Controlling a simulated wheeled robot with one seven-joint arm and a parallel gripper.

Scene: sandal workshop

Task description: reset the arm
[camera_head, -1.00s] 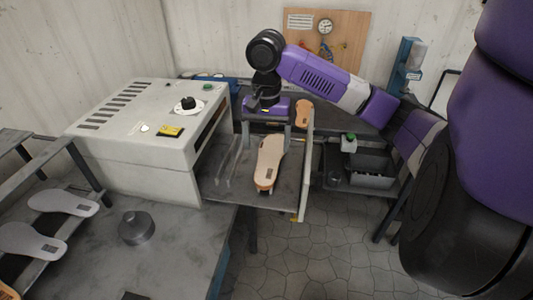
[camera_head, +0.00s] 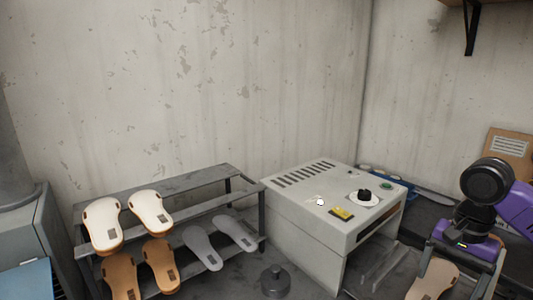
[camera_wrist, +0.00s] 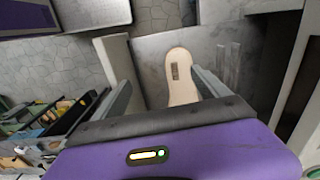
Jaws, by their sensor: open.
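My gripper (camera_head: 456,282) is at the right edge of the head view, beside the white machine. It is open, with its fingers pointing down. A tan sandal sole (camera_head: 436,279) lies on the grey tray just below it, cut off by the picture's lower edge. In the wrist view my gripper (camera_wrist: 160,88) has its two fingers apart. The sole (camera_wrist: 180,62) shows between them on the tray (camera_wrist: 150,48), nearer the right finger. I cannot tell whether a finger touches it.
The white machine (camera_head: 345,225) with a dial stands left of my gripper. A grey rack (camera_head: 190,181) at left holds white, brown and grey soles. A dark metal cylinder (camera_head: 275,281) stands before it. In the wrist view, a cluttered bin (camera_wrist: 62,115) is at left.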

